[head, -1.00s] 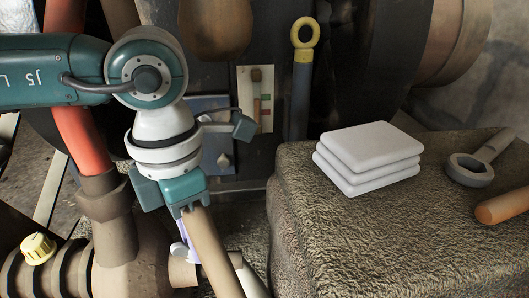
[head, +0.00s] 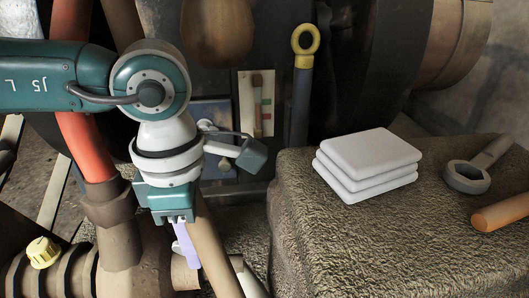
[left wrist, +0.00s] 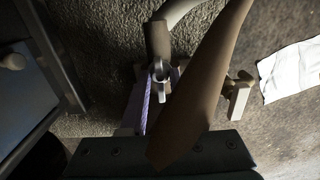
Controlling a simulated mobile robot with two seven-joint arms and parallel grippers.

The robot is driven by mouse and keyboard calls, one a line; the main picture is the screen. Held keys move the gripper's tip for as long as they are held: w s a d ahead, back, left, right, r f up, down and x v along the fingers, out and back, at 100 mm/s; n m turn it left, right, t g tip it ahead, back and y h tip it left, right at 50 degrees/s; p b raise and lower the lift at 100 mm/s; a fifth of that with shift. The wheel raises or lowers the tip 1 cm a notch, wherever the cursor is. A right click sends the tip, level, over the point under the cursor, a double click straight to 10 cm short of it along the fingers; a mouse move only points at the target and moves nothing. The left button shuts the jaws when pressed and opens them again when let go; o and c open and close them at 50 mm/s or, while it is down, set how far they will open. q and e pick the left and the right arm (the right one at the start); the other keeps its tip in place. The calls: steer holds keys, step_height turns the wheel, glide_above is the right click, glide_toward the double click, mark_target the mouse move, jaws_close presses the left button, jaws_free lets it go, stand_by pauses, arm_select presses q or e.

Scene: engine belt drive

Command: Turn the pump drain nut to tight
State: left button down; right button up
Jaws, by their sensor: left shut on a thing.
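My left gripper (head: 186,246) points down beside a slanting brown pipe (head: 212,247) in the head view. Its pale lavender fingers show, with the tips close to a brown fitting below. In the left wrist view the gripper (left wrist: 160,88) has a lavender finger on each side of a small grey metal piece (left wrist: 160,76), which looks like the drain nut, and is shut on it. The piece sits at the end of a brown stub. The brown pipe (left wrist: 205,80) crosses close in front and hides part of the right finger. My right gripper is in neither view.
A yellow knob (head: 43,252) sits on ribbed brown pipework at lower left. A red pipe (head: 85,145) stands behind my left arm. On the rough block (head: 320,225) at right lie a stack of white cloths (head: 366,165), a ring wrench (head: 468,178) and an orange handle (head: 503,212).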

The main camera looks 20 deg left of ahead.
arm_select(q)
steer(key=c, duration=0.9)
jaws_free()
step_height(320, 180, up, 10)
steer(key=p, duration=0.6)
